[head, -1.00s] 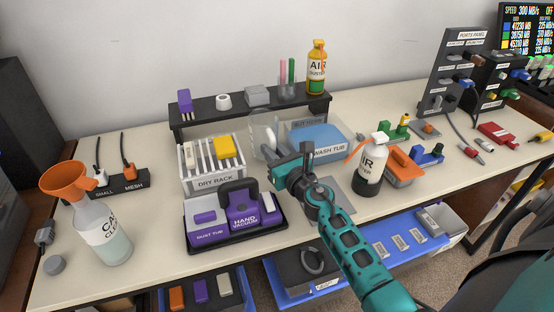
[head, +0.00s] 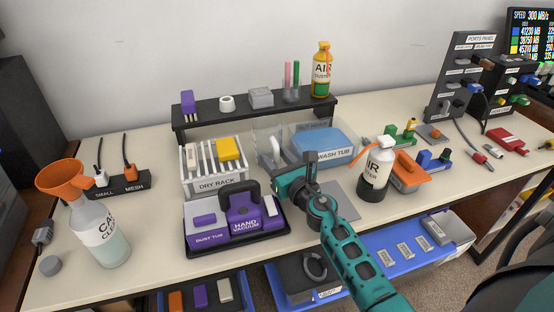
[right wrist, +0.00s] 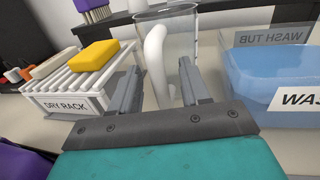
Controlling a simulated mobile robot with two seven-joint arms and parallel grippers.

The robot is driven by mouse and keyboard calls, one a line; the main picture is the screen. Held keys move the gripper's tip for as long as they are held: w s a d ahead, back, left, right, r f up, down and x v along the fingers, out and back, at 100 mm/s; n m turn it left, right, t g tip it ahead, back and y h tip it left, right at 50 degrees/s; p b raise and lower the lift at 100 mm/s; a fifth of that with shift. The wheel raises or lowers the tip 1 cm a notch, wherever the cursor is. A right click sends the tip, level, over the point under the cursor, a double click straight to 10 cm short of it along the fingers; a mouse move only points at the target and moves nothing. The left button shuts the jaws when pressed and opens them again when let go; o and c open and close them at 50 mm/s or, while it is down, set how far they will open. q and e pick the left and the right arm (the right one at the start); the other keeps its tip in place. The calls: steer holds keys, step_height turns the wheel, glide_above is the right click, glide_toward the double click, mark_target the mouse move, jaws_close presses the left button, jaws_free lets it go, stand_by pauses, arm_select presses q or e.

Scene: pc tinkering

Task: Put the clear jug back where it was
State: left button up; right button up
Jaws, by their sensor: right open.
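The clear jug (head: 262,136) stands upright on the table between the dry rack and the wash tub, with its pale handle (head: 276,149) toward me. In the right wrist view the jug (right wrist: 178,18) is just ahead of my right gripper (right wrist: 160,72). The two fingers are open, one on each side of the handle in the picture, and do not visibly touch it. In the head view my right gripper (head: 280,180) is in front of the jug, over the table. My left gripper is not in view.
The dry rack (head: 213,186) with a yellow sponge is left of the jug, the wash tub (head: 325,150) right of it. A dark shelf (head: 250,113) runs behind.

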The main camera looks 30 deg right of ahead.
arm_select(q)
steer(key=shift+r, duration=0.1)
arm_select(e)
steer(key=shift+r, duration=0.1)
steer(key=shift+s+r, duration=0.1)
steer(key=shift+r, duration=0.05)
steer(key=s, duration=1)
steer(key=shift+s+a+f+b, duration=0.15)
steer(key=shift+a+f+b, duration=0.05)
steer(key=shift+b, duration=0.2)
steer(key=shift+s, duration=0.6)
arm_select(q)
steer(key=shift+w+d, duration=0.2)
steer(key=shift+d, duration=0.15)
arm_select(e)
steer(key=shift+s+r, duration=0.1)
steer(key=shift+s, duration=0.05)
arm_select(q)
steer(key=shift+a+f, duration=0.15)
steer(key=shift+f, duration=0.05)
